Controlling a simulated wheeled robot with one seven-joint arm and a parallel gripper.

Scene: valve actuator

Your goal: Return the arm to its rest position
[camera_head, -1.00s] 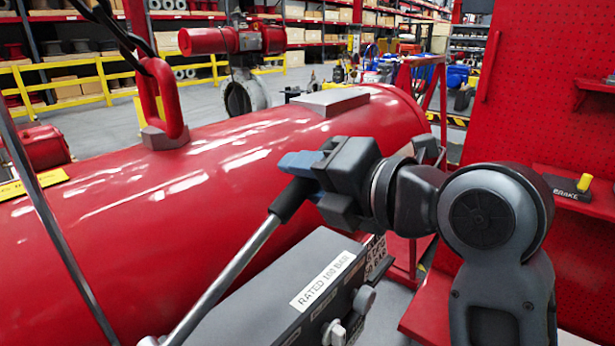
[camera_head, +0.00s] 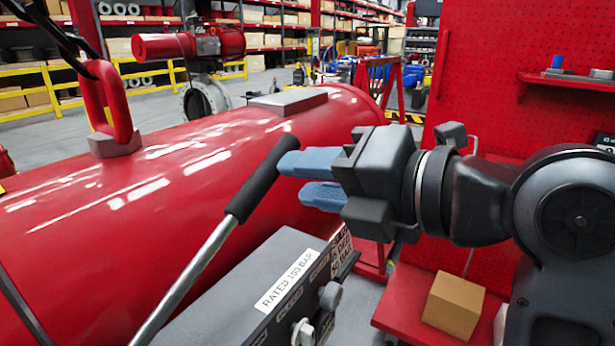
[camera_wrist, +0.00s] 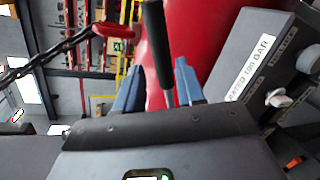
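My gripper (camera_head: 300,178) is in the middle of the head view, its two blue fingers spread apart and pointing left. The fingers are empty. A lever with a black grip (camera_head: 264,180) and a steel rod (camera_head: 190,276) rises from the lower left, just left of my fingertips. A small gap seems to lie between the grip and the fingers. In the wrist view the black grip (camera_wrist: 156,45) stands beyond the two fingers (camera_wrist: 155,85), between them in the picture. The grey box labelled RATED 100 BAR (camera_head: 287,280) is below my gripper.
The large red cylinder (camera_head: 190,190) with a red lifting ring (camera_head: 102,105) fills the left. A red pegboard panel (camera_head: 540,105) stands behind my arm on the right. A cardboard box (camera_head: 453,304) sits on a red shelf at the lower right. A chain (camera_wrist: 50,52) hangs in the wrist view.

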